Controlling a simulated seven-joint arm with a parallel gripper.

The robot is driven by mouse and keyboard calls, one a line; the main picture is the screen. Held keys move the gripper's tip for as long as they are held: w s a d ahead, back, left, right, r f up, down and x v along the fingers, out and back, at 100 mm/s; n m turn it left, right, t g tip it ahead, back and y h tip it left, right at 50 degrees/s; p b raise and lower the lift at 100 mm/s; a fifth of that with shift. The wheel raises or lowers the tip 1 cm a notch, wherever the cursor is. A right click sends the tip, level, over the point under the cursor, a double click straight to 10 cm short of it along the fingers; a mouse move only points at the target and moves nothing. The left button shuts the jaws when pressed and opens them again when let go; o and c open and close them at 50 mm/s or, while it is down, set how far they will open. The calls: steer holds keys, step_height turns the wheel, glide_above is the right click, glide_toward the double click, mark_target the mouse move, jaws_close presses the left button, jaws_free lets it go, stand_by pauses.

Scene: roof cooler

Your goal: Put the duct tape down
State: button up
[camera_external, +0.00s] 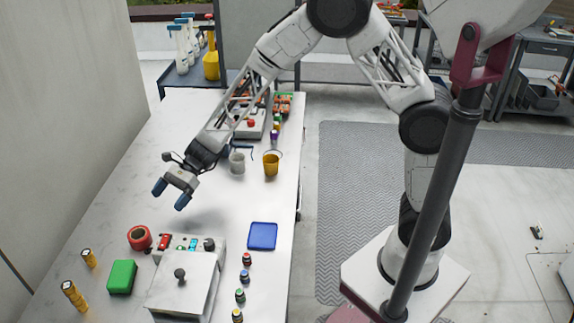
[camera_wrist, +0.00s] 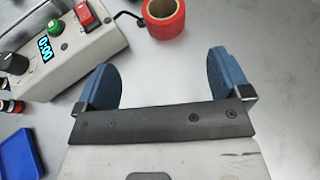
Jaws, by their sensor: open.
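The duct tape is a red roll (camera_external: 140,237) lying flat on the white table, left of the grey control box. It also shows at the top of the wrist view (camera_wrist: 163,17), just beyond my fingertips and apart from them. My gripper (camera_external: 172,194) has two blue fingers, spread apart and empty. It is above the table, up and to the right of the tape in the external view. In the wrist view the gap between the fingers (camera_wrist: 165,75) shows only bare table.
The grey control box (camera_external: 185,275) with knobs and a display stands beside the tape. A green block (camera_external: 121,277) and yellow cylinders (camera_external: 74,294) are at the left. A blue tray (camera_external: 262,236) and small bottles (camera_external: 246,260) are at the right. A yellow bucket (camera_external: 271,164) and grey mug (camera_external: 237,163) stand farther back.

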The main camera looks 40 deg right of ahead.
steer(key=s+d+r+n+h, duration=0.25)
steer(key=d+r, duration=0.25)
steer(key=d, duration=0.4)
steer(key=s+d+r+n+t+h, duration=0.1)
steer(key=s+d+r+n, duration=0.2)
steer(key=d, duration=0.5)
steer(key=s+d+r+n+h, duration=0.1)
steer(key=d+r+n, duration=0.1)
steer(key=d+r, duration=0.55)
steer(key=s+d+r+n+t+h, duration=0.1)
steer(key=s+d+n+h, duration=0.1)
steer(key=s+d, duration=0.4)
steer(key=s+d+r+n+t+h, duration=0.1)
steer(key=s+d, duration=0.5)
steer(key=d, duration=0.8)
steer(key=s+d+r+n+t+h, duration=0.1)
steer(key=s+d+n+t+h, duration=0.2)
steer(key=d, duration=0.7)
steer(key=s+h, duration=0.2)
steer(key=s, duration=0.1)
steer(key=shift+s+r+n, duration=0.15)
steer(key=shift+r+n, duration=0.05)
steer(key=shift+n, duration=0.15)
steer(key=shift+h, duration=0.25)
